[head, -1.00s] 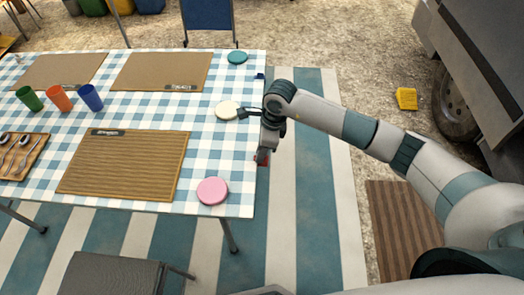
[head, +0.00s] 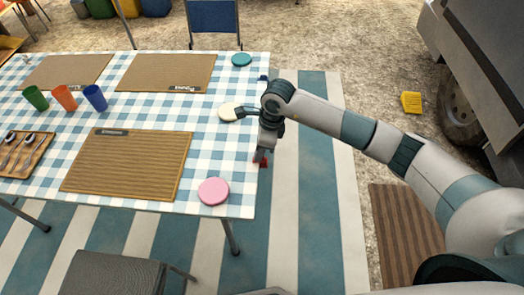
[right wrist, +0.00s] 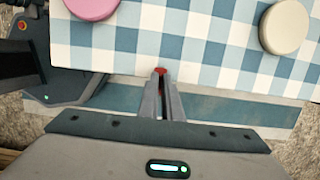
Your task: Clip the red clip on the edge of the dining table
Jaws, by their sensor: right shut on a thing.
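The red clip (head: 263,162) shows at the tip of my right gripper (head: 265,153), beside the right edge of the dining table (head: 232,135). In the right wrist view the fingers of my right gripper (right wrist: 160,82) are close together, with the red clip (right wrist: 161,70) between their tips. There the clip overlaps the edge of the checked tabletop (right wrist: 195,55). I cannot tell whether its jaws are around the edge or only near it. Most of the clip is hidden by the fingers. My left gripper is not in view.
A pink disc (head: 214,191), a cream disc (head: 229,112) and a teal disc (head: 241,59) lie near the table's right side. A small dark blue thing (head: 262,78) is at the edge further back. Striped mat (head: 300,220) floor right of the table is clear.

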